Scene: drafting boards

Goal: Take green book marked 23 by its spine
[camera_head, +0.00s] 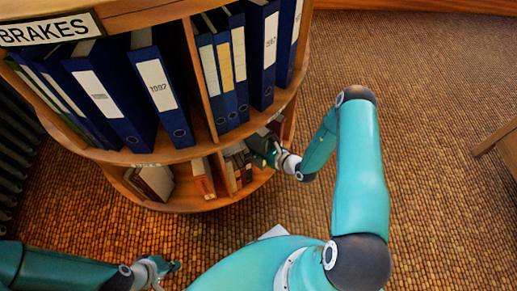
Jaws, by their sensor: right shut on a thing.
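My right gripper (264,149) reaches into the lower shelf of the round wooden bookcase at its right side. It is shut on a book there, mostly hidden by the gripper itself, so its colour and number cannot be read. I cannot make out a mark 23 on any spine. My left gripper (166,268) is low at the bottom left, away from the shelf and over the floor. Its fingers are too small and dark to tell if they are apart.
The upper shelf of the bookcase (150,157) holds several blue binders (160,85). Small books (203,178) stand below, one pale book (153,181) leaning. A BRAKES sign (50,30) tops the left. A wooden leg (497,135) is at right; woven floor (440,190) between is clear.

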